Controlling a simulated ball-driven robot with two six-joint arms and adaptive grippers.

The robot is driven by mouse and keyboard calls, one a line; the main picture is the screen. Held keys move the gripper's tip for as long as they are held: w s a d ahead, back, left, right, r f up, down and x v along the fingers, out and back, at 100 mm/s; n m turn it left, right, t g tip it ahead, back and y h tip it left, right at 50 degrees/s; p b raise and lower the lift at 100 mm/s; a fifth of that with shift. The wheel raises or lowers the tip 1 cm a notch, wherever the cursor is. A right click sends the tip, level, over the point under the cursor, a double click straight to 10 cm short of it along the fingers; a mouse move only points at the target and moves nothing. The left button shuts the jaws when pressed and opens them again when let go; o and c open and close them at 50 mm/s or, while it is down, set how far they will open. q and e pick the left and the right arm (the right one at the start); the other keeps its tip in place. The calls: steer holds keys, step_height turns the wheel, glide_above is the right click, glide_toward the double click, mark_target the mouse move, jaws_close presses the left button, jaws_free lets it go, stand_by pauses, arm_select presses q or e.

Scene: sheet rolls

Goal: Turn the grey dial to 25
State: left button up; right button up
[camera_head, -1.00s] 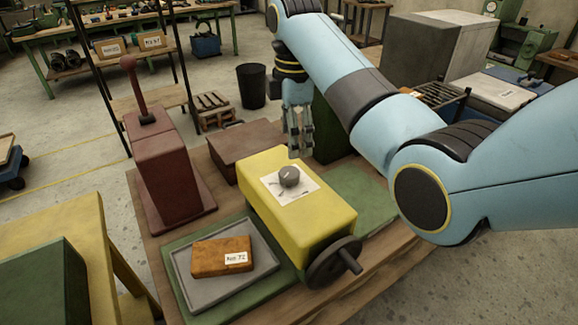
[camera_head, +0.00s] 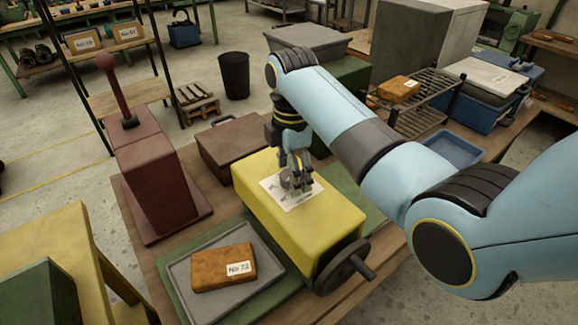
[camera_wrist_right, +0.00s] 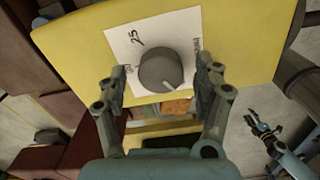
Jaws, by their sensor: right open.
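The grey dial (camera_head: 289,181) sits on a white card (camera_head: 272,188) on top of a yellow box (camera_head: 322,222). In the right wrist view, the dial (camera_wrist_right: 161,69) is round, and the card's handwritten "25" (camera_wrist_right: 138,38) is at its upper left. A small light mark shows near the dial's lower edge; I cannot read its setting. My right gripper (camera_head: 296,186) is over the dial, its open fingers (camera_wrist_right: 162,76) on either side of it, apparently with gaps. My left gripper (camera_wrist_right: 264,131) appears small in the wrist view, too small to judge.
A black handwheel (camera_head: 343,267) juts from the box's near end. A grey tray with an orange block (camera_head: 224,267) lies to the left. A dark red lever stand (camera_head: 160,185) and a brown case (camera_head: 232,148) stand behind. A rack (camera_head: 420,100) is at the back right.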

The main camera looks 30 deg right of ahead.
steer(key=c, duration=1.2)
